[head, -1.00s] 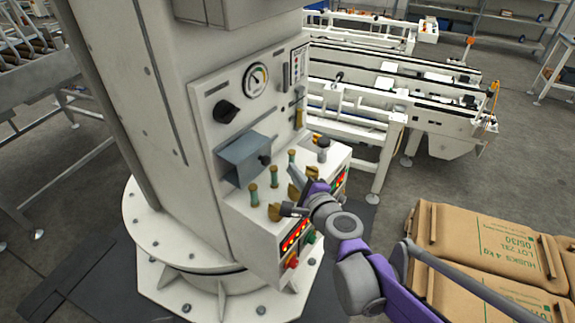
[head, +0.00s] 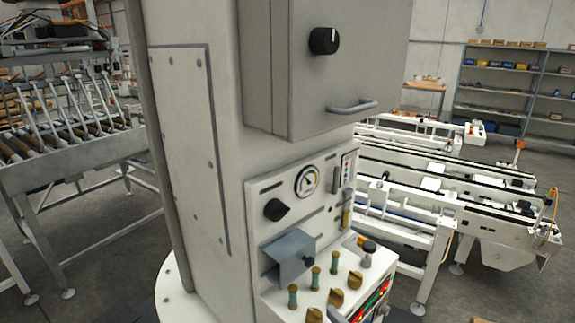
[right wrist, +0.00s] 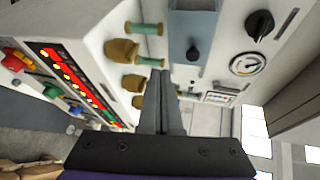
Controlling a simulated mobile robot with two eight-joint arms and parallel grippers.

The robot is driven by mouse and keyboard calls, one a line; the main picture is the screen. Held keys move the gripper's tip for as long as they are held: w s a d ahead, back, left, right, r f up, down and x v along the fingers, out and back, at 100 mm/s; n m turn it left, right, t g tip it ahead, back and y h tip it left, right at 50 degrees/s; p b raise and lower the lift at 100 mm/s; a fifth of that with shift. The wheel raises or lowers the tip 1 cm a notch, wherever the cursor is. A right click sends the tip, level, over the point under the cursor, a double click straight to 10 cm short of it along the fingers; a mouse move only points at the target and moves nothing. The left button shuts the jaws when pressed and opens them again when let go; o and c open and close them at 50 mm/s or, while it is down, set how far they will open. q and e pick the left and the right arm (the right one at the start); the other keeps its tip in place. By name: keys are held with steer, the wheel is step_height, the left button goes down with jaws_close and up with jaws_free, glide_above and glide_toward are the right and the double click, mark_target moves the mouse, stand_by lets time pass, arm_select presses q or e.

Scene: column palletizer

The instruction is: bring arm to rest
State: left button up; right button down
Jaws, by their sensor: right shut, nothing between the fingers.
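My right gripper (right wrist: 160,78) shows in the right wrist view as two dark fingers pressed together, with nothing between them. Its fingers point at the control panel (right wrist: 105,22), near the brass knobs (right wrist: 121,51) and green-capped toggles (right wrist: 147,29). I cannot tell whether the fingertips touch the panel. In the head view only a small grey tip, likely of this gripper (head: 336,316), shows at the bottom edge beside the knobs. The rest of my right arm is out of that view. My left gripper is not in view.
The white column (head: 205,130) carries a grey cabinet (head: 355,75) with a handle, a gauge (head: 307,181) and a blue-grey hood (head: 287,250). White conveyors (head: 450,190) stand at right, a roller conveyor (head: 80,150) at left, shelves (head: 520,85) behind.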

steer(key=s+f+n+g, duration=0.5)
steer(key=s+f+n, duration=0.3)
steer(key=s+n, duration=0.1)
steer(key=s+d+f+n+g+h, duration=0.3)
steer(key=s+d+f+n+h, duration=0.2)
steer(key=s+d, duration=0.2)
steer(key=shift+s+f+n+g, duration=0.3)
steer(key=shift+s+n, duration=0.1)
